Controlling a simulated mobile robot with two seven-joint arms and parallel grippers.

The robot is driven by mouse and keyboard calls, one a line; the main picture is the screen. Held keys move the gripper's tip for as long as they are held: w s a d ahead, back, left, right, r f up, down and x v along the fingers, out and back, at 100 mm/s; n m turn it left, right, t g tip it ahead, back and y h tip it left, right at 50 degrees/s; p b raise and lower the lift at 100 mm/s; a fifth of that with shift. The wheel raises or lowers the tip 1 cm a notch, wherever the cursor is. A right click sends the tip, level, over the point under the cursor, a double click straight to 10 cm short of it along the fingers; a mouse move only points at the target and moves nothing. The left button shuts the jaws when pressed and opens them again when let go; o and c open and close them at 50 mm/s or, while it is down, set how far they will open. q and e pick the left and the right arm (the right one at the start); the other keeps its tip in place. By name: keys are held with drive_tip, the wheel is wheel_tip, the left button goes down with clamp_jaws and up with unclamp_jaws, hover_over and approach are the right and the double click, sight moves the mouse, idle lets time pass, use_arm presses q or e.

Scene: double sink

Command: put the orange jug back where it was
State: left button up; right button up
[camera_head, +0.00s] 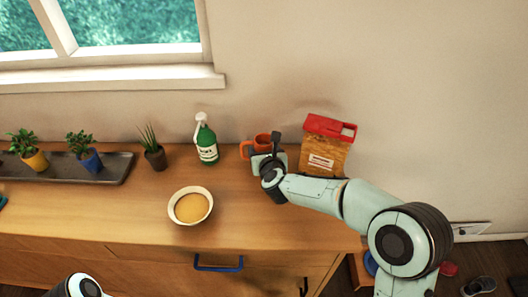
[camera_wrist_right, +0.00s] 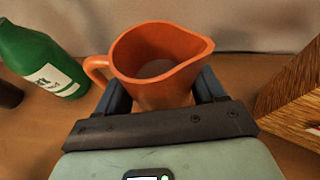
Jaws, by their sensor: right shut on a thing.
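The orange jug (camera_head: 261,141) is at the back of the wooden counter, between the green spray bottle and the brown box, partly hidden behind my right gripper (camera_head: 267,153). In the right wrist view the jug (camera_wrist_right: 158,60) is upright, with its open top facing me, its handle to the left and its spout to the right. The fingers of my right gripper (camera_wrist_right: 160,92) are on both sides of its body, shut on it. I cannot tell whether its base touches the counter. My left gripper is not in view; only a piece of my left arm shows at the bottom.
The green spray bottle (camera_head: 206,140) stands left of the jug, the brown box with a red top (camera_head: 325,150) close on its right. A bowl (camera_head: 190,206) sits in front. Potted plants and a dark tray (camera_head: 113,176) are at the left. The wall is close behind.

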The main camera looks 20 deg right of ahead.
drive_tip(key=shift+r, duration=0.1)
drive_tip(key=o, duration=1.4)
drive_tip(key=shift+f, duration=0.2)
drive_tip(key=shift+c, duration=0.2)
drive_tip(key=shift+r, duration=0.2)
drive_tip(key=shift+s+r, duration=0.2)
drive_tip(key=shift+s, duration=0.1)
drive_tip(key=b+v, duration=0.1)
drive_tip(key=v, duration=1)
drive_tip(key=shift+s, duration=0.15)
